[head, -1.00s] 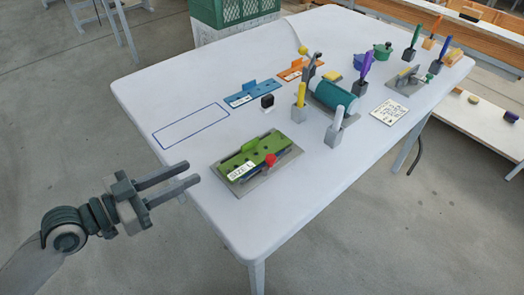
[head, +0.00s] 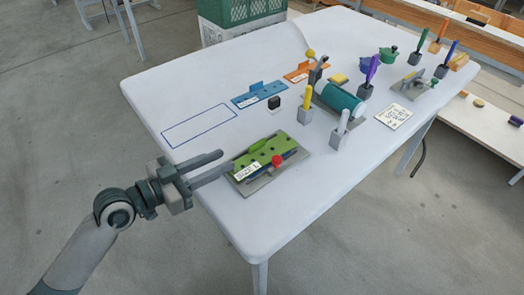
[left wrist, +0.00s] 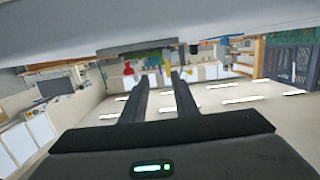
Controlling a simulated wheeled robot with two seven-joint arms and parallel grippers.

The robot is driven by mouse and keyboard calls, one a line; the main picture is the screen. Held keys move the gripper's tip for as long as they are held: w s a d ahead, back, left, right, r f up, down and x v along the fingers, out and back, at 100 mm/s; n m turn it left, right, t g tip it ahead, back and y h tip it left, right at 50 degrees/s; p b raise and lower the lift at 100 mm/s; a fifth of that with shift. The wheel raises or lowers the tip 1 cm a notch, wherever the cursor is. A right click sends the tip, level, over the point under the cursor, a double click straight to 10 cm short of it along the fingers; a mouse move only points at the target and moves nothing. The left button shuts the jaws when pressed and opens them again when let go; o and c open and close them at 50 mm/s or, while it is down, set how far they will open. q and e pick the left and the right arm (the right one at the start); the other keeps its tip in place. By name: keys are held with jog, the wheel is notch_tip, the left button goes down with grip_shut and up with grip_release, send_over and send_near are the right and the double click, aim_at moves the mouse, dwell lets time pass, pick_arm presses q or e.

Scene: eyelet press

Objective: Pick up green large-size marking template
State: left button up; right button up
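The green marking template (head: 274,148), with a "SIZE L" label at its near-left end, lies on a grey base plate (head: 262,184) near the table's front-left edge. A red knob (head: 277,160) stands at its near side. My left gripper (head: 227,162) is open and empty, its fingers pointing at the template's left end. Whether they touch it cannot be told. In the left wrist view the open fingers (left wrist: 158,76) point toward a green patch and the red knob (left wrist: 128,69), beyond the tips. My right gripper is not in view.
A blue outlined rectangle (head: 200,126) on the white table is empty. Blue (head: 260,94) and orange (head: 305,70) templates lie behind.

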aim_at(248, 154)
pick_arm(q)
jog(key=shift+p+x, duration=0.3)
jog(key=shift+x, duration=2)
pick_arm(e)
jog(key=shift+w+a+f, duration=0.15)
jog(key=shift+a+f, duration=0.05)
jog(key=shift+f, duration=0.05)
